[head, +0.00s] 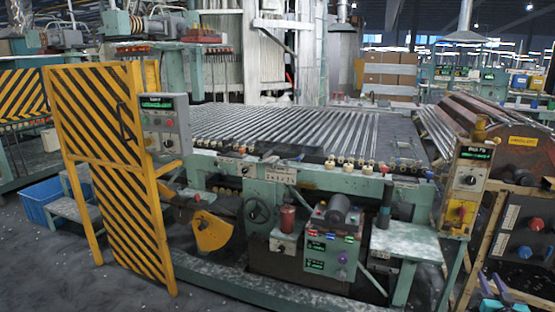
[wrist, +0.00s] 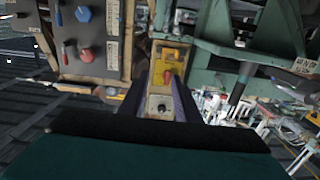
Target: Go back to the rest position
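My gripper (head: 496,281) is at the lower right edge of the head view. Its two purple fingers are apart with nothing held between them. In the wrist view, my gripper (wrist: 161,103) also shows open. Through the gap I see the control box with a yellow panel, a red switch and a dark knob (wrist: 161,106). The same kind of control box (head: 466,185) stands on the machine's right end in the head view, up and left of my gripper. My gripper looks apart from it, though the distance is hard to judge.
A long green machine bed carries rows of glass tubes (head: 290,130). A yellow-and-black striped gate (head: 115,165) stands at the left. A dark panel with blue and red knobs (head: 527,235) is at the right, close to my gripper. The grey floor (head: 70,270) is open at the lower left.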

